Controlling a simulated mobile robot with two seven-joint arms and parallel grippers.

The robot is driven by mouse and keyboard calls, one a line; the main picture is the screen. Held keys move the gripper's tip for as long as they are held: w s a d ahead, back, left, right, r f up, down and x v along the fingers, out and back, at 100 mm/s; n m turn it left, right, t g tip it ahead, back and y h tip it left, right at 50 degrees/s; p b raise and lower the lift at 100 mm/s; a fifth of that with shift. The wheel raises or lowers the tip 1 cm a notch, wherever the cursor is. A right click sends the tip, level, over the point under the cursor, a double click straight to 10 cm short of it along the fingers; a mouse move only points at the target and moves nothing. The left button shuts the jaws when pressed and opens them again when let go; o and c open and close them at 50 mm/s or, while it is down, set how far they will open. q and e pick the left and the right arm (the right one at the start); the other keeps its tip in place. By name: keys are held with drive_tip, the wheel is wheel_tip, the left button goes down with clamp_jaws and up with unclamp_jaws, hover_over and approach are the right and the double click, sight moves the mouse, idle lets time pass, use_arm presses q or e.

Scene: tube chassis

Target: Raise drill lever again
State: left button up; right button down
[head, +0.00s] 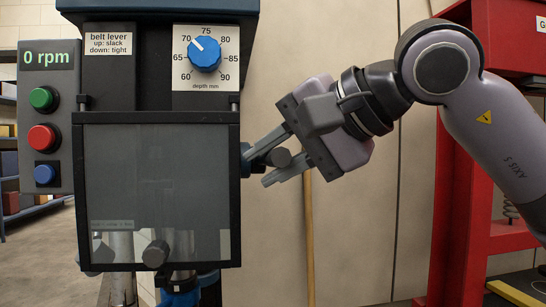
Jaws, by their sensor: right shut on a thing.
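The drill press fills the left and middle of the head view, with a clear guard (150,180) lowered across its front. At its right side my right gripper (258,169) reaches in from the right, tilted down to the left. Its fingers are shut on a dark round-ended lever (279,157), which I take to be the drill lever. My left gripper is not in view.
The control box (46,120) reads 0 rpm and has green, red and blue buttons. The depth dial (204,54) points between 65 and 75. A wooden pole (309,240) and red frame (461,190) stand right.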

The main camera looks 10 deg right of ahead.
drive_tip(key=c, duration=1)
unclamp_jaws()
drive_tip(key=shift+o, duration=0.2)
drive_tip(key=v, duration=0.7)
drive_tip(key=shift+b, duration=0.35)
drive_tip(key=shift+d, duration=0.1)
